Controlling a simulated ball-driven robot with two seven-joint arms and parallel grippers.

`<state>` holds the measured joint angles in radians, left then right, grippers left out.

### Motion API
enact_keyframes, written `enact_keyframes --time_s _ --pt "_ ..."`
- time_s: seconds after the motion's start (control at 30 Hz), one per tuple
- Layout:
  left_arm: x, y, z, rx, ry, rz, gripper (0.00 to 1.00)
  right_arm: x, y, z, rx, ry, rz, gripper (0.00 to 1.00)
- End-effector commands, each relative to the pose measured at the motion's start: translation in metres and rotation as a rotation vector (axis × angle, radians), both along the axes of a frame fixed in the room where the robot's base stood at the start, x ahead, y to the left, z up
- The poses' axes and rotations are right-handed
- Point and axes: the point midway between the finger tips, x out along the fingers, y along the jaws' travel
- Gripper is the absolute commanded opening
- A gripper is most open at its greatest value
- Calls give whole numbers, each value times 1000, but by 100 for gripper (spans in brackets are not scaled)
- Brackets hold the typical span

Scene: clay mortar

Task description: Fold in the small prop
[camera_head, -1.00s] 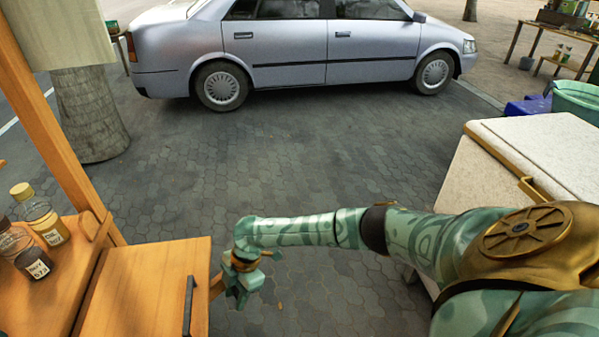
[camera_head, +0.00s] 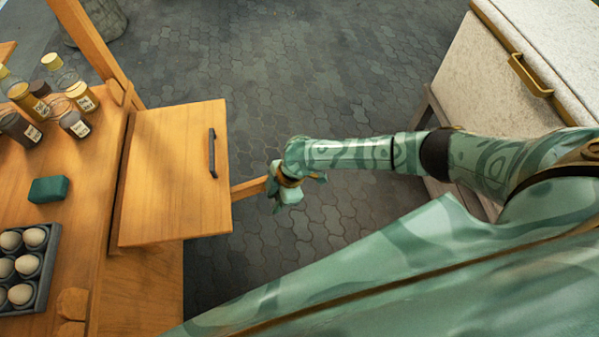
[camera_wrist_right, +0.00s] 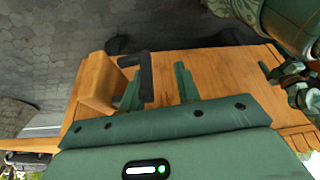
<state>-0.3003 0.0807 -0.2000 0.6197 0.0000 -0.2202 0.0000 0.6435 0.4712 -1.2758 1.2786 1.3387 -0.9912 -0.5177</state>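The small prop (camera_head: 248,188) is a short wooden bar. It sticks out to the right from under the wooden side leaf (camera_head: 180,165) of the cart. My right gripper (camera_head: 284,197) is at the prop's outer end in the head view. In the right wrist view my right gripper (camera_wrist_right: 160,88) has its two green fingers apart. A wooden piece (camera_wrist_right: 97,85), probably the prop, is left of the fingers, and a dark bracket-like handle (camera_wrist_right: 146,78) shows between them. I cannot tell whether they touch. My left gripper is out of view.
The cart top holds several bottles (camera_head: 78,124), a green block (camera_head: 49,189) and an egg tray (camera_head: 46,280) at left. A black handle (camera_head: 212,153) is on the leaf. A white chest (camera_head: 480,75) stands at right. Paving (camera_head: 330,90) between is open.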

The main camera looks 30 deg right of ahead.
Motion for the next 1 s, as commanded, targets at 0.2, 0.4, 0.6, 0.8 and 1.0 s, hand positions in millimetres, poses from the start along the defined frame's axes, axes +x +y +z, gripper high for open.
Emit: enact_keyframes --time_s 0.2,0.4,0.6,0.8,1.0 --pt "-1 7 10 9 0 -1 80 1 -9 23 -1 -2 -2 32" --pt "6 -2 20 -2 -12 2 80 -1 -19 49 0 -2 -1 32" --pt "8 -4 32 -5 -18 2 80 -1 -34 85 -1 -4 -2 32" --pt "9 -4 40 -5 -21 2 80 -3 -44 110 0 -2 -1 32" --pt "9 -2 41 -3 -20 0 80 -4 -48 118 0 -1 -1 32"
